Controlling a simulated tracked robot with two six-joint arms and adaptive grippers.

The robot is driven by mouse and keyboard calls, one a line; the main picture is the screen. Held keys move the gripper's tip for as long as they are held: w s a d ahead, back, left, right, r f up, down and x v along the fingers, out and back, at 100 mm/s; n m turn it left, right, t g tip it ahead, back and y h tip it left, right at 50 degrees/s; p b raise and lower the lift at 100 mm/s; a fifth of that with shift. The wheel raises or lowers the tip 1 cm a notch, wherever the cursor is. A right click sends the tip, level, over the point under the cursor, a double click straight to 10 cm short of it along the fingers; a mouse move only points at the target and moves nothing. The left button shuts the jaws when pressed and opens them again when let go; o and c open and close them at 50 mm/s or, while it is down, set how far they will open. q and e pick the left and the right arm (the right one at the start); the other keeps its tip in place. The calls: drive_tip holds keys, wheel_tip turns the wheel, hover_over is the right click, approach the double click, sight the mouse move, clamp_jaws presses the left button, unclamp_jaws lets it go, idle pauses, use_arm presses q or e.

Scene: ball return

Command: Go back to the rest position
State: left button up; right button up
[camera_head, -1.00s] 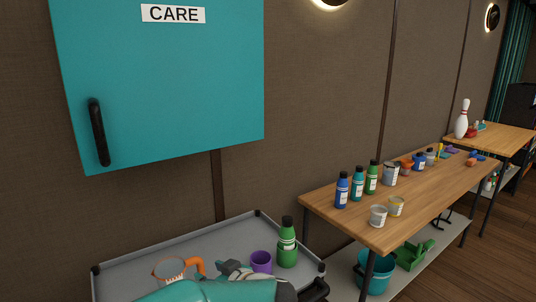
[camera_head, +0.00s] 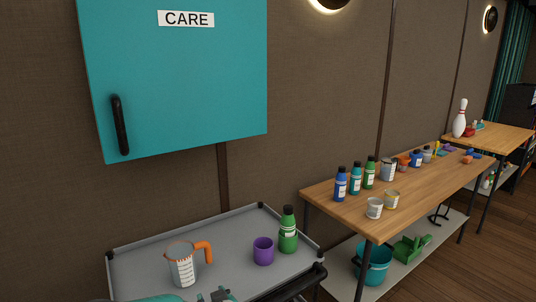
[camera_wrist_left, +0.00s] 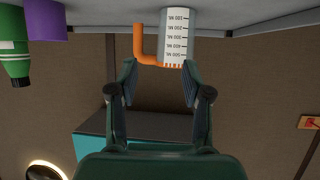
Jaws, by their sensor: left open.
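My left gripper (camera_wrist_left: 160,82) is open and empty in the left wrist view, which is upside down. A clear measuring jug (camera_wrist_left: 175,38) with an orange handle appears beyond its fingertips there, not gripped. In the head view the jug (camera_head: 182,268) stands upright on the grey tray (camera_head: 140,258). Only a bit of my left arm shows at the bottom edge of the head view, in front of the tray. My right gripper is in neither view.
A purple cup (camera_head: 263,251) and a green bottle (camera_head: 288,231) stand at the tray's right end. A teal cabinet (camera_head: 180,85) hangs above. A wooden table (camera_head: 340,211) with bottles and cans stands right, with a teal bucket (camera_head: 374,268) on its lower shelf.

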use_arm(q)
drive_tip(key=s+f+m+g+h, duration=0.25)
drive_tip(key=s+f, duration=0.25)
drive_tip(key=f, duration=0.4)
drive_tip(key=s+f+m+g+h, duration=0.1)
drive_tip(key=s+f+h, duration=0.2)
drive_tip(key=s+f, duration=0.35)
drive_tip(key=s+d+f+g+h, duration=0.15)
drive_tip(key=s+f+g, duration=0.3)
drive_tip(key=s, duration=0.65)
drive_tip(key=s+d+f+g+h, duration=0.1)
drive_tip(key=s+f+g+h, duration=0.3)
drive_tip(key=s, duration=0.7)
wheel_tip(320, 180, down, 9)
drive_tip(key=t+y+b, duration=0.1)
drive_tip(key=b, duration=0.7)
drive_tip(key=shift+w+a+f, duration=0.15)
drive_tip(key=shift+w, duration=0.2)
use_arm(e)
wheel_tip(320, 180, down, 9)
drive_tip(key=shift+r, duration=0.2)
use_arm(q)
drive_tip(key=shift+c, duration=0.3)
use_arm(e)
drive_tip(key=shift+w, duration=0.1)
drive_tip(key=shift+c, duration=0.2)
